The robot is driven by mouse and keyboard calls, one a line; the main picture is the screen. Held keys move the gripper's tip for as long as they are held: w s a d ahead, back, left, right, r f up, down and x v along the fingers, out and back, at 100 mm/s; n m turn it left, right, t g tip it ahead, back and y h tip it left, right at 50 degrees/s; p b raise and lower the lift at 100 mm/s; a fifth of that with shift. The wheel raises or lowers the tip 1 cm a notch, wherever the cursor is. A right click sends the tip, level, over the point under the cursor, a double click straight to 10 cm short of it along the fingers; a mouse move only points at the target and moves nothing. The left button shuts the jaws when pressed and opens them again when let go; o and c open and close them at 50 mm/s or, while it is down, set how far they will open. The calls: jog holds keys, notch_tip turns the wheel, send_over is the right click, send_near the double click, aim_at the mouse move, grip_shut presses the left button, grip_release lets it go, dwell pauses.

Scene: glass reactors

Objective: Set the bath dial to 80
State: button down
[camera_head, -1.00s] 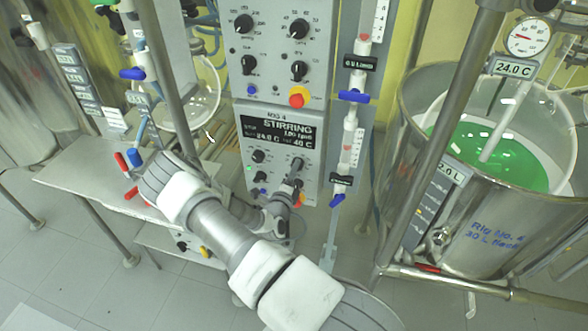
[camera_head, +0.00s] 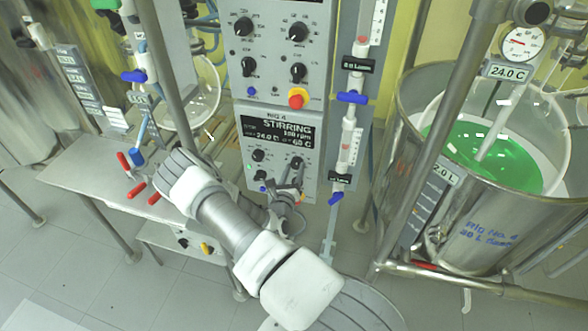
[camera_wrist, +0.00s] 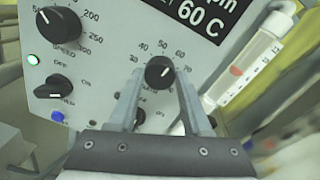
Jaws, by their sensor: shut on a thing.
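The bath dial (camera_wrist: 159,72) is a round black knob with a white pointer line, on a grey panel with numbers around it. In the wrist view my gripper (camera_wrist: 158,88) has one finger on each side of this knob, shut on it.
The speed knob (camera_wrist: 58,24) and another black knob (camera_wrist: 54,87) sit left of the dial. A flowmeter tube (camera_wrist: 246,68) is close on the right.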

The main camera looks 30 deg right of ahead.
jog(key=m, duration=0.4)
jog(key=shift+m, duration=0.3)
jog(key=m, duration=0.3)
jog(key=shift+m, duration=0.3)
jog(key=m, duration=0.4)
jog(key=shift+f+m, duration=0.1)
jog(key=shift+m, duration=2.1)
jog(key=shift+h, duration=0.3)
jog(key=shift+c, duration=1.7)
grip_release()
jog(key=shift+s+f, duration=0.1)
jog(key=shift+s, duration=0.05)
